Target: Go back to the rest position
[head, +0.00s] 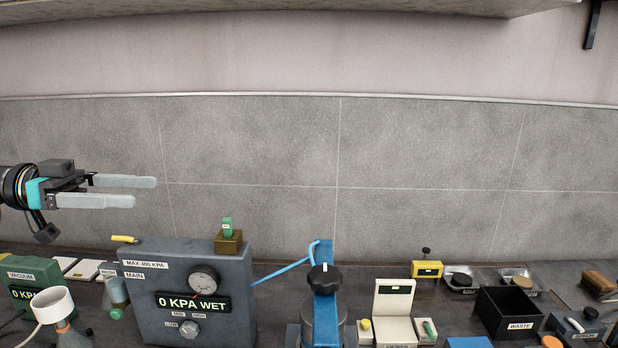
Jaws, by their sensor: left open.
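My left gripper (146,191) comes in from the left in the head view. Its two pale fingers are apart, with nothing between them. It is held in the air above the left part of the bench, in front of the grey tiled wall, and touches nothing. My right gripper is not in view.
Below stand a grey pressure box (150,318) reading "0 KPA WET", a green vacuum unit (22,272) and a white funnel (52,303). A blue clamp with a black knob (325,279) stands mid-bench. A black waste bin (508,314) is at right. A shelf (250,8) hangs above.

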